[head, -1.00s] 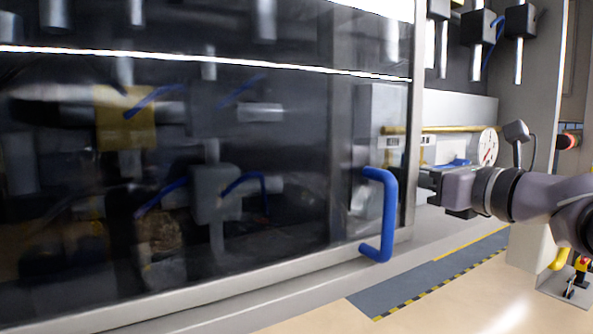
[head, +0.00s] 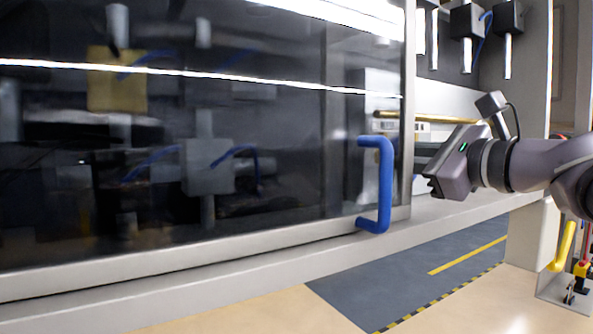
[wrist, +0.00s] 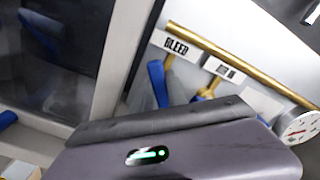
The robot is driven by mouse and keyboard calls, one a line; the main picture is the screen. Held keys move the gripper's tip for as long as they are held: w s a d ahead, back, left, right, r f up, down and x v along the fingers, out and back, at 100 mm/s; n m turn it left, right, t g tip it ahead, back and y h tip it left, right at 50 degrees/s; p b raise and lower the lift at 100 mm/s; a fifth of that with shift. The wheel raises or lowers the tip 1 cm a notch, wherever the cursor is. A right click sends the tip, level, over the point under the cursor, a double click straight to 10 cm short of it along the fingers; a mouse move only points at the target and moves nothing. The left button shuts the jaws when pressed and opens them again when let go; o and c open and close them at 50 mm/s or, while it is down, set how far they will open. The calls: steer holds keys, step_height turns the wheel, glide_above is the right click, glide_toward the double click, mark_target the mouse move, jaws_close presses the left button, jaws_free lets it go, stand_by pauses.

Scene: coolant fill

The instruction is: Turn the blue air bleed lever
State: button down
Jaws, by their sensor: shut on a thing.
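The blue air bleed lever (wrist: 158,82) hangs below the brass pipe, under a label reading BLEED, in the wrist view. Its lower end goes out of sight behind my gripper (head: 430,188). In the wrist view the gripper's body fills the bottom, and its fingertips are hidden. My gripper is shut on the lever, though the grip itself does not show. In the head view the gripper is tilted, at the right edge of the glass door, and the lever cannot be made out.
A second blue lever (wrist: 207,88) and a round gauge (wrist: 296,130) are right of the bleed lever. The glass door's blue handle (head: 384,185) stands close left of my gripper. A brass pipe (wrist: 230,60) runs above. The floor in front looks clear.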

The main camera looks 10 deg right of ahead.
steer(key=n+b, duration=0.1)
steer(key=n, duration=0.1)
steer(key=n+b, duration=0.3)
steer(key=shift+a+f+n, duration=0.1)
steer(key=shift+f+n, duration=0.15)
steer(key=shift+n, duration=0.05)
steer(key=n+b, duration=0.2)
steer(key=n, duration=0.2)
steer(key=shift+n+b, duration=0.4)
steer(key=shift+r, duration=0.1)
steer(key=c, duration=1.3)
jaws_free()
steer(key=b+v, duration=0.2)
steer(key=v, duration=1.5)
steer(key=shift+s, duration=0.2)
